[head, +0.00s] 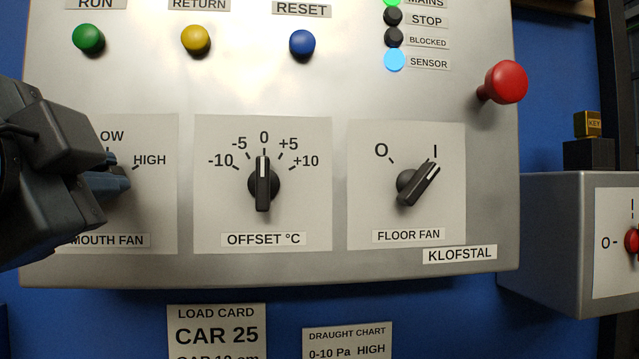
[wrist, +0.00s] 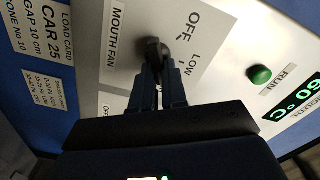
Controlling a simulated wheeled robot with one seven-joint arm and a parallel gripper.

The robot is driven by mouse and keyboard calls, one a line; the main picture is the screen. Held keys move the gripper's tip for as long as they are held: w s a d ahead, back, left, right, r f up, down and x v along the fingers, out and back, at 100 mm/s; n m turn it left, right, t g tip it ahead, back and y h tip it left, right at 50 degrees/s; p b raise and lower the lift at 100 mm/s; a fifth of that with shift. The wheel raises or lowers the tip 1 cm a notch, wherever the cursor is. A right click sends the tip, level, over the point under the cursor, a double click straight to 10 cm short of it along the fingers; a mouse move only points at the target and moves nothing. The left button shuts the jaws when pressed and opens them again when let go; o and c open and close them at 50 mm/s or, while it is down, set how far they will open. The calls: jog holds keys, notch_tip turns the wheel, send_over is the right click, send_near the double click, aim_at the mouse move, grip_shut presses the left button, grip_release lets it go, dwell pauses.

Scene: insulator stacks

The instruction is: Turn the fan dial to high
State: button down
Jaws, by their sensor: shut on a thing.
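The mouth fan dial (wrist: 153,48) is a black knob on a pale plate marked OFF, LOW and HIGH. In the wrist view it sits between my two fingertips. My gripper (wrist: 158,77) is shut on this dial. In the head view my gripper (head: 118,181) comes in from the left and covers most of the dial and the OFF mark. The HIGH label (head: 150,160) shows just right of the fingers; in the wrist view it is hidden. Which mark the dial's pointer faces I cannot tell.
To the right are the offset dial (head: 263,184), set at 0, and the floor fan switch (head: 415,184), turned toward I. Green, yellow and blue buttons sit above. A red mushroom knob (head: 505,82) sticks out at the panel's right. A grey box (head: 560,230) stands farther right.

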jog(key=shift+w+r, duration=0.1)
jog(key=shift+w, duration=0.05)
jog(key=c, duration=1.4)
grip_release()
jog(key=shift+o, duration=1.2)
jog(key=shift+s, duration=0.2)
jog(key=v, duration=0.7)
jog(key=shift+s, duration=0.35)
jog(key=shift+d, duration=0.1)
